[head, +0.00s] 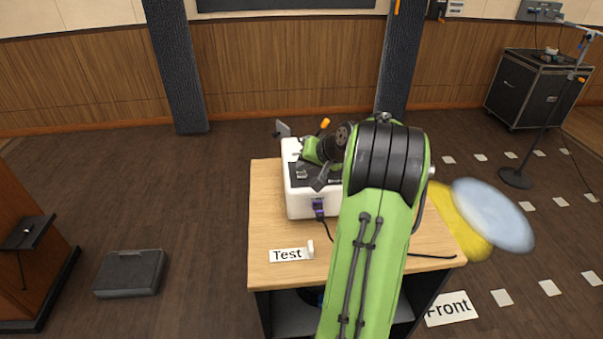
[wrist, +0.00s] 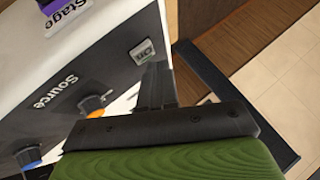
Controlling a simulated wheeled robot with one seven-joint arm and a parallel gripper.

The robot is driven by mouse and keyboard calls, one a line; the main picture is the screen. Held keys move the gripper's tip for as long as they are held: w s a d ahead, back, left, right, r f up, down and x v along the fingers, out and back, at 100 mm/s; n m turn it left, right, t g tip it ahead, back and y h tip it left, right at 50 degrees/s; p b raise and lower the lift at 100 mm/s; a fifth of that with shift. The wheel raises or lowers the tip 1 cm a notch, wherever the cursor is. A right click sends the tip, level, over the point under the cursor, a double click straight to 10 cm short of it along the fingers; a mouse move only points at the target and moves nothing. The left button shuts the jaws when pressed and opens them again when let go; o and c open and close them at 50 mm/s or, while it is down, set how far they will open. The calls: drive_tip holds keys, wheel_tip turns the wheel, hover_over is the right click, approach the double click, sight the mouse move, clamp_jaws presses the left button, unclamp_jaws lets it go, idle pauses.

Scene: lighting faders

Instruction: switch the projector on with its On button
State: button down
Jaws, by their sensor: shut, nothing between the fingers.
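A white box with a dark top panel (head: 297,205), which I take to be the projector, sits on the wooden table. In the wrist view its panel (wrist: 85,75) carries the word Source, an orange-marked knob (wrist: 92,104) and a blue-marked knob (wrist: 28,156). A small grey button (wrist: 143,50), its lettering upside down and reading On, is near the panel's edge. My gripper (head: 319,181) is over the panel in the head view. In the wrist view its shut, empty fingers (wrist: 157,84) are just below the button; I cannot tell whether they touch it.
The table (head: 268,230) bears a Test card (head: 287,254). A purple plug (head: 318,207) with a dark cable is at the box's front. A dark bar (wrist: 235,100) stands beside the fingers in the wrist view.

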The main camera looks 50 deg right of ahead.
sight(305, 175)
drive_tip(key=shift+f, duration=0.1)
idle(0.5)
drive_tip(key=shift+f+b, duration=0.35)
drive_tip(key=shift+f, duration=0.05)
drive_tip(key=shift+r, duration=0.15)
drive_tip(key=shift+r+p, duration=0.35)
drive_tip(key=shift+p, duration=0.2)
wheel_tip(305, 175, up, 6)
drive_tip(key=p, duration=0.5)
